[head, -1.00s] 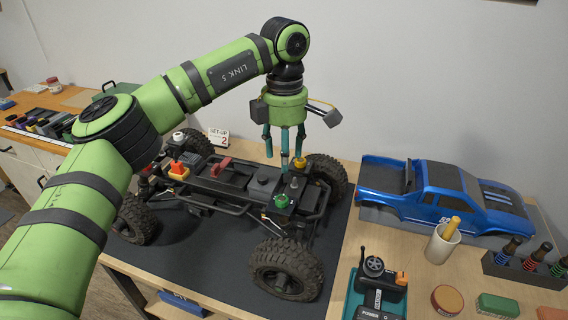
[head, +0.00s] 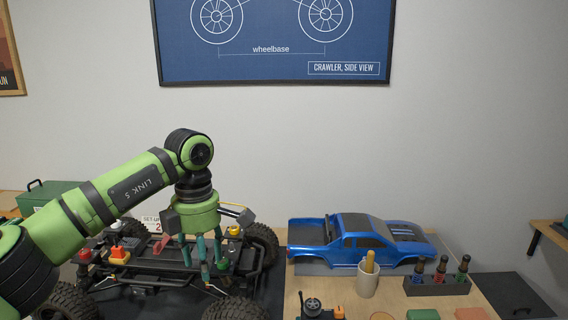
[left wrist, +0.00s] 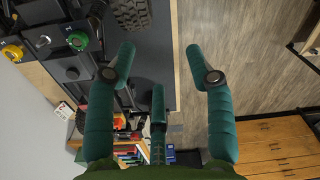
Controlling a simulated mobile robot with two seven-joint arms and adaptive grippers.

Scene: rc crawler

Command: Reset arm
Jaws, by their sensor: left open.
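My left gripper (head: 203,262) has three teal fingers, spread open with nothing between them. In the head view it overlaps the crawler chassis (head: 160,264), whose near side is partly hidden by my arm. In the left wrist view the gripper (left wrist: 160,75) spans the table's edge, with one finger over the dark mat and another over the floor. My right gripper is not in view.
A blue truck body (head: 362,240) lies at the back right. A cup (head: 367,279) and a rack of shocks (head: 437,284) stand in front of it. The wooden floor (left wrist: 245,60) beyond the table edge is clear. Drawers (left wrist: 275,145) show lower right.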

